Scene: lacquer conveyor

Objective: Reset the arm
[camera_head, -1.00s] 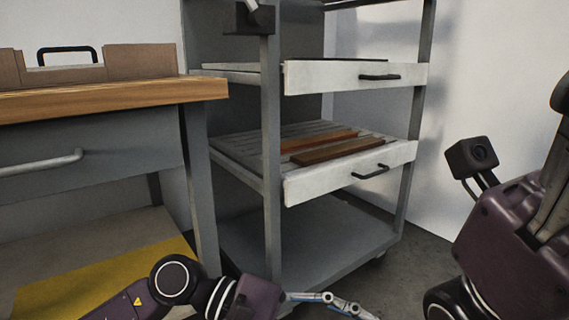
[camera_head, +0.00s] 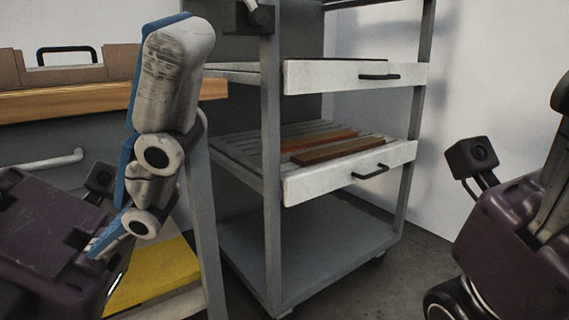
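My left gripper (camera_head: 168,80) is raised at the left, in front of the wooden workbench and close to the camera. One light grey, worn finger with blue edging points up. The other finger is mostly hidden behind it, so the opening between them cannot be judged. Nothing is seen held in it. The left wrist is purple with a small camera box on it. My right arm's purple wrist (camera_head: 508,245) stands at the right edge with its own camera box.
A grey rack (camera_head: 270,150) stands in the middle with white-fronted drawers. The lower drawer (camera_head: 340,174) is pulled out and holds reddish-brown strips (camera_head: 330,148). A workbench (camera_head: 50,108) with a brown tray (camera_head: 75,74) stands at left. Floor shows between the rack and my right arm.

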